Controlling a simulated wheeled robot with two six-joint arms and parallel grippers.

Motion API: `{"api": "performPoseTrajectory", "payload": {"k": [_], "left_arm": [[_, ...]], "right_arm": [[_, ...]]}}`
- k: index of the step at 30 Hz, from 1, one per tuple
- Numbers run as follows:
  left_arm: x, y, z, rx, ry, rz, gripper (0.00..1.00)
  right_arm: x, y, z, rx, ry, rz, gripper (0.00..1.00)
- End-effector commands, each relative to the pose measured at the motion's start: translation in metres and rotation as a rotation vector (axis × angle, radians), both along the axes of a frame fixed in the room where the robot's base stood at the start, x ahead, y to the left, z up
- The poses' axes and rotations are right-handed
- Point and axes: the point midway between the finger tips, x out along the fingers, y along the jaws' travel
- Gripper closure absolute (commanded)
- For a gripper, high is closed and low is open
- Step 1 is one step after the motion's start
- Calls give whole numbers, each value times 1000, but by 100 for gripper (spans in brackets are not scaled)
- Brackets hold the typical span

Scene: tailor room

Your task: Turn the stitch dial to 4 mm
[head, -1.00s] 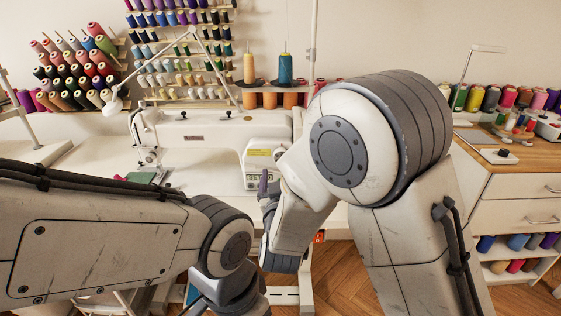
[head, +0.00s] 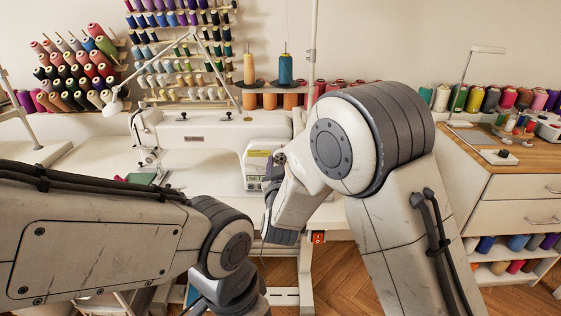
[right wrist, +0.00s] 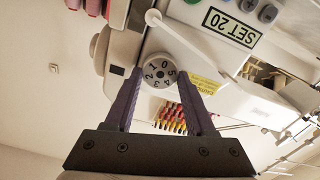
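The stitch dial (right wrist: 159,71) is a round grey knob with dark numbers around its face, on the white sewing machine (head: 200,136). In the right wrist view the 0 is near the top of its face, with 1 and 2 to the left and 5 to the right. My right gripper (right wrist: 160,72) has its two purple fingers apart, one tip on each side of the dial, with narrow gaps. In the head view a finger of my right gripper (head: 268,176) shows beside the machine's right end. My left gripper is out of view below the left arm.
A display reading SET 20 (right wrist: 230,26) is upside down in the right wrist view, near a thin white lever (right wrist: 180,38). Thread spools (head: 72,72) fill racks behind the machine. A drawer cabinet (head: 515,187) stands at the right.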

Motion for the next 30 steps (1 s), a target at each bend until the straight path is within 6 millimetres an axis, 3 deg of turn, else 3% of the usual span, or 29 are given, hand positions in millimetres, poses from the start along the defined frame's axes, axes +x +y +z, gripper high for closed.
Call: {"api": "performPoseTrajectory", "payload": {"k": [13, 30], "left_arm": [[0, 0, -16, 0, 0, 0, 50], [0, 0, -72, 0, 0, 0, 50]], "right_arm": [[0, 0, -2, 126, -3, 2, 100], [0, -3, -4, 641, -4, 2, 100]]}}
